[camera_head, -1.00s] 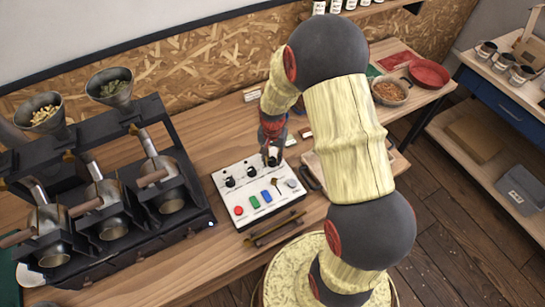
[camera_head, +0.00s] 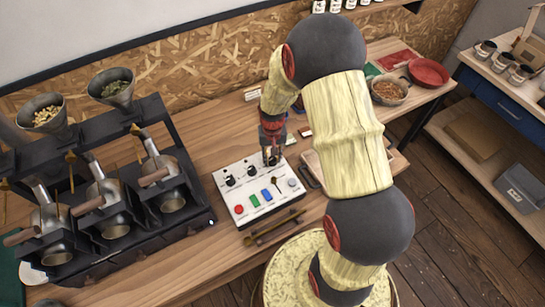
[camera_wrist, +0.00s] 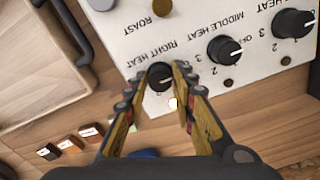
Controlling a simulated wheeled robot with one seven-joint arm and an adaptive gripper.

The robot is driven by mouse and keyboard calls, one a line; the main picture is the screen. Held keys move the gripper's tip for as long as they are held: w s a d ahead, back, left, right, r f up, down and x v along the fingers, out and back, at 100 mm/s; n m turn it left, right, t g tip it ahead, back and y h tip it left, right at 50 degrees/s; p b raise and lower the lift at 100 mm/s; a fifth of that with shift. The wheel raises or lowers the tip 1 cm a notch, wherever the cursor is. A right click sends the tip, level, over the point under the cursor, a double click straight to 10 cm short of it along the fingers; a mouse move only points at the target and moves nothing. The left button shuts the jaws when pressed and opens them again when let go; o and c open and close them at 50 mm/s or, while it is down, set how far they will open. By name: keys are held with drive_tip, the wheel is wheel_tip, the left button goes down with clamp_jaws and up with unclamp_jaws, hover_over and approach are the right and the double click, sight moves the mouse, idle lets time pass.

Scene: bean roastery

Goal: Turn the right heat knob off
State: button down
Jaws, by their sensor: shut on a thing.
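The white control panel (camera_head: 228,195) lies on the wooden bench. Its black right heat knob (camera_wrist: 160,77) sits between my fingertips in the wrist view, under the label RIGHT HEAT. My gripper (camera_wrist: 161,70) is shut on this knob, one finger on each side. In the head view my gripper (camera_head: 271,158) points down at the panel's back right and mostly hides the knob. The knob's white pointer shows only partly, so I cannot tell its exact setting. The middle heat knob (camera_wrist: 224,50) and the left heat knob (camera_wrist: 293,23) stand clear of my fingers.
Red (camera_head: 239,210), green (camera_head: 254,201) and blue (camera_head: 267,195) buttons line the panel's front. The black roaster stand (camera_head: 160,235) is to the left. A wooden tray (camera_wrist: 40,70) lies beside the panel.

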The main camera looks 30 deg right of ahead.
sight(272, 158)
drive_tip(key=shift+w, duration=0.1)
drive_tip(key=c, duration=1.5)
unclamp_jaws()
drive_tip(key=shift+o, duration=0.2)
wheel_tip(272, 158, up, 12)
